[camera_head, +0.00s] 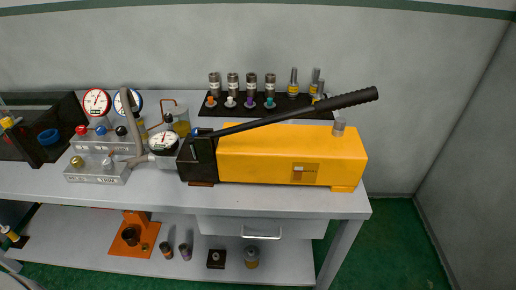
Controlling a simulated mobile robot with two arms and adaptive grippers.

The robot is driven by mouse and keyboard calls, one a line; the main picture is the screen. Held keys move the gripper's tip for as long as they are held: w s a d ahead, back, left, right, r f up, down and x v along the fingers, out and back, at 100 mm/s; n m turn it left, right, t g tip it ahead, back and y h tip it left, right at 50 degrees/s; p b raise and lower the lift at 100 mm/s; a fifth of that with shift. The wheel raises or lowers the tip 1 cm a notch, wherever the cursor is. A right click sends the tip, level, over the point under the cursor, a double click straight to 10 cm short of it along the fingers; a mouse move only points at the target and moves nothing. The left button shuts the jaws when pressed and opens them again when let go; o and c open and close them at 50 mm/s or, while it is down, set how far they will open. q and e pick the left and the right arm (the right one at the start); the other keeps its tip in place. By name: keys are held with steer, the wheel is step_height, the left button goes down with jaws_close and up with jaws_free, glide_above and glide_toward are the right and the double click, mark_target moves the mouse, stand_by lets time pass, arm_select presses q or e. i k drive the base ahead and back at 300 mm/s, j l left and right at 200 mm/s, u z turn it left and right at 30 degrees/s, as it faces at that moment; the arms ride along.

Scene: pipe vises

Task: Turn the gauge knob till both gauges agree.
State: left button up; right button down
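A red-rimmed gauge (97,101) and a blue-rimmed gauge (127,101) stand side by side at the back left of the bench. Each has a white dial; the needle readings are too small to compare. In front of them is a grey manifold block (96,174) with a red knob (82,130), a blue knob (101,130), a black knob (121,131) and a brass knob (77,161). I cannot tell which is the gauge knob. A third white dial gauge (163,141) sits beside the yellow pump. Neither of my grippers shows.
The yellow hand pump (255,155) with a long black lever (310,108) fills the bench middle. Behind it is a black rack (240,112) of fittings. A dark open case (35,145) lies at the left. The lower shelf (85,245) holds an orange stand (133,236) and small parts.

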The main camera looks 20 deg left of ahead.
mark_target(168, 117)
steer(key=u, duration=1.3)
